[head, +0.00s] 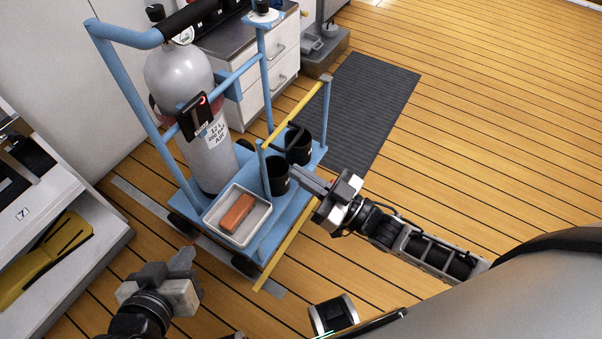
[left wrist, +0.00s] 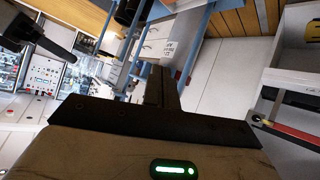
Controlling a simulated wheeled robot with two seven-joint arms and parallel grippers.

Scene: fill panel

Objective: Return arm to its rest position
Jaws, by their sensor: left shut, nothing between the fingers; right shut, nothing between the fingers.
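My left gripper (head: 183,260) is at the lower left of the head view, in front of the blue cart and apart from it. Its fingers are shut with nothing between them; they also show together in the left wrist view (left wrist: 160,88). My right gripper (head: 303,180) is shut and empty, at the right side of the cart close to the black cups. I cannot tell whether it touches the cart's rail. My right arm reaches in from the lower right.
The blue cart (head: 300,200) carries a grey cylinder (head: 185,80), a white tray (head: 262,232) with an orange-brown block (head: 237,213), and black cups (head: 276,176). A shelf (head: 95,250) with yellow fins stands at left. Wooden floor at right is open, with a dark mat (head: 372,105).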

